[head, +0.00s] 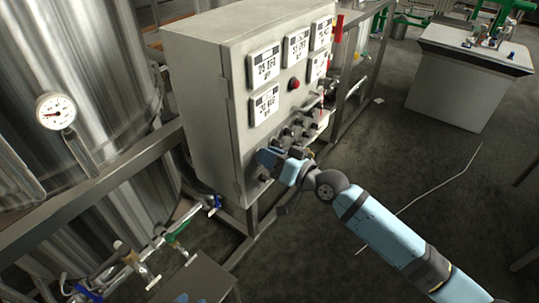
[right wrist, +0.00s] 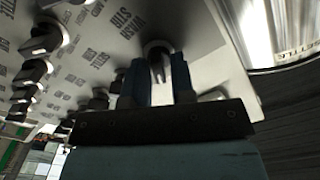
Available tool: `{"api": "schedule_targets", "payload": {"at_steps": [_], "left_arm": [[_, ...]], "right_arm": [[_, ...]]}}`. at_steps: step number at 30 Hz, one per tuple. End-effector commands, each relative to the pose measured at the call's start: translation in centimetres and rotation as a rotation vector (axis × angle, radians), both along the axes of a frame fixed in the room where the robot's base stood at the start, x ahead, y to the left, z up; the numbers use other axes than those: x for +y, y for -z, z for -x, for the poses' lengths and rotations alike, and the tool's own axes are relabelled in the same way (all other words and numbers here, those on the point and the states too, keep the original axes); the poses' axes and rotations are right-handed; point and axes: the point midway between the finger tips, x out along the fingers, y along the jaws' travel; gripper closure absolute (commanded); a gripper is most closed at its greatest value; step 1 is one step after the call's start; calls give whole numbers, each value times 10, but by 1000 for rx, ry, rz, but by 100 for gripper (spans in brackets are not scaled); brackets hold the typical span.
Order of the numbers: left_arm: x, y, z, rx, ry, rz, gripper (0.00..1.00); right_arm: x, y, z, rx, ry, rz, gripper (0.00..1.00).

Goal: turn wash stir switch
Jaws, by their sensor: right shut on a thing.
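The wash stir switch (right wrist: 157,48) is a dark rotary knob on the light panel face. In the right wrist view it sits between my two blue fingers, next to an upside-down label (right wrist: 128,22) that reads wash stir. My right gripper (right wrist: 158,78) is shut on this knob. In the head view my right gripper (head: 268,160) is at the low front of the grey control cabinet (head: 200,95), and it hides the knob there. The knob's exact angle is hard to tell. My left gripper is not in view.
Several other black knobs (head: 297,130) sit close beside my right gripper on the panel. Above them are digital displays (head: 265,65) and a red button (head: 294,84). Steel tanks (head: 85,60) and a pressure gauge (head: 55,111) stand left. Open floor (head: 400,160) lies right.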

Motion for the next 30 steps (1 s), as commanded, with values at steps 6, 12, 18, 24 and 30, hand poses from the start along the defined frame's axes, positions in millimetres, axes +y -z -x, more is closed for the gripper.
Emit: {"api": "schedule_targets", "payload": {"at_steps": [6,12,18,24,30], "left_arm": [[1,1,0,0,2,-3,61],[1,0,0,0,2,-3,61],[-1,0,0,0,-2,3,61],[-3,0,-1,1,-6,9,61],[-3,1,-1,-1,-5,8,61]], "right_arm": [[0,1,0,7,-1,-4,100],[0,1,0,7,-1,-4,100],[0,1,0,6,-1,-3,64],[-2,1,2,5,-1,-3,64],[-25,2,18,6,1,-1,64]]}}
